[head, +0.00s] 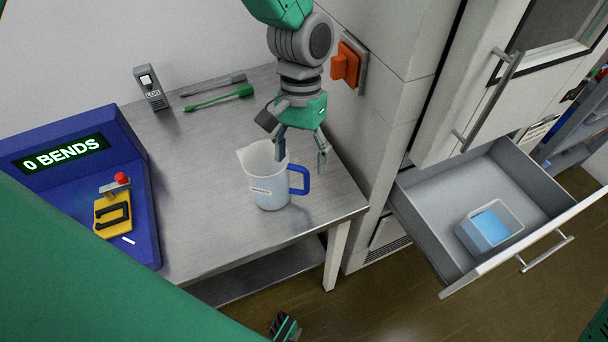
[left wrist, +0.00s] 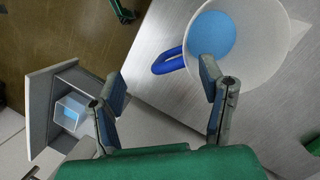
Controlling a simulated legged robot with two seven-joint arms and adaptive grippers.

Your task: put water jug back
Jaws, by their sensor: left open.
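The water jug (head: 268,182), translucent with a blue handle (head: 300,180) and a label, stands upright on the metal table near its front right corner. My left gripper (head: 302,162) is open, pointing down over the jug's handle side. One finger overlaps the jug's rim and the other is right of the handle. In the left wrist view, the jug (left wrist: 262,60) shows bluish water inside, and its handle (left wrist: 167,62) lies between the open fingers (left wrist: 162,85). I cannot tell whether a finger touches the jug. Part of my right gripper (head: 285,328) shows at the bottom edge.
A blue testing station (head: 140,190) reading "0 BENDS" holds a yellow device (head: 113,213). A grey LOG device (head: 151,88) and a green tool (head: 220,97) lie behind. Right of the table (head: 195,200), an open drawer (head: 430,215) holds a clear container (head: 489,228) with blue contents.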

